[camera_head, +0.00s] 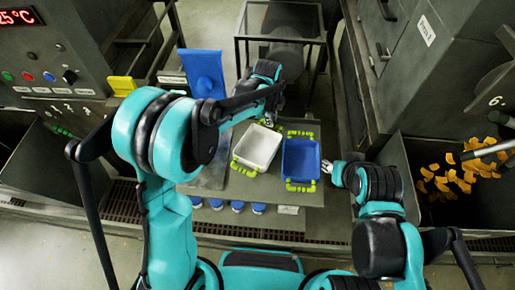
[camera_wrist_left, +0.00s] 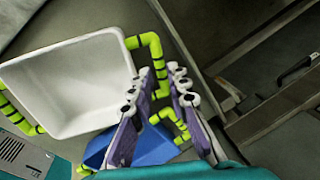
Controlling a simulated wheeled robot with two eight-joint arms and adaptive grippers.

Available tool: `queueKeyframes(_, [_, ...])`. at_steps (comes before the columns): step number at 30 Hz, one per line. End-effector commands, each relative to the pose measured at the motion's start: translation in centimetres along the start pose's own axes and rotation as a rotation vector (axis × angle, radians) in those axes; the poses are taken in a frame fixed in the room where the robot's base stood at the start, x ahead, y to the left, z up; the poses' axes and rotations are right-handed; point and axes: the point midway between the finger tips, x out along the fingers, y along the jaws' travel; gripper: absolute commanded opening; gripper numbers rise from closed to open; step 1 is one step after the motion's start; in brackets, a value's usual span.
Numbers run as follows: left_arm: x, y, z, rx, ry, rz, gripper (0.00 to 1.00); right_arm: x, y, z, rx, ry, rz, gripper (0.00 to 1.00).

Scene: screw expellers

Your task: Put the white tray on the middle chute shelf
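The white tray (camera_head: 257,148) with green handles sits on a grey worktop (camera_head: 225,180), left of a blue tray (camera_head: 300,160). My left gripper (camera_head: 272,121) is just beyond the white tray's far right corner. In the left wrist view, the white tray (camera_wrist_left: 70,85) fills the left side, and its green handle (camera_wrist_left: 154,50) shows just past my left fingertips (camera_wrist_left: 164,72). I cannot tell which surface is the middle chute shelf.
A bin of orange pieces (camera_head: 450,178) stands at the right. A control panel (camera_head: 45,80) is at the left, with a blue upright part (camera_head: 204,72) beside it. A dark metal frame (camera_head: 283,38) stands behind the worktop. Several blue-capped items (camera_head: 237,206) sit low in front.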

Motion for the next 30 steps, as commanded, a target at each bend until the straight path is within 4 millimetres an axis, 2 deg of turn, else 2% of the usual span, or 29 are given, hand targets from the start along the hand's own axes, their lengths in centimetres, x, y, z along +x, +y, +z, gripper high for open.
queueKeyframes(3, [2.2,0.0,0.0,0.000,0.000,0.000,0.17,0.5,0.0,0.3,0.000,0.000,0.000,0.40])
queueKeyframes(6, [3.0,0.0,0.0,0.000,0.000,0.000,0.17,0.6,0.0,0.4,0.000,0.000,0.000,0.40])
queueKeyframes(12, [3.0,0.0,0.0,-0.001,0.000,0.000,0.17,0.5,0.0,0.4,0.000,0.000,0.000,0.40])
queueKeyframes(14, [3.0,0.0,0.0,-0.001,0.000,0.000,0.01,0.5,0.0,0.4,0.000,0.000,0.000,0.40])
queueKeyframes(15, [3.0,0.0,0.0,-0.001,0.000,0.000,0.00,0.5,0.0,0.4,0.000,0.000,0.000,0.40])
queueKeyframes(25, [2.9,0.0,0.0,-0.001,0.000,0.000,0.00,0.5,0.0,0.4,0.000,0.000,0.000,0.40])
queueKeyframes(30, [2.0,-0.2,0.0,-0.001,0.000,0.000,0.00,0.3,0.0,0.2,0.000,0.000,0.000,0.40])
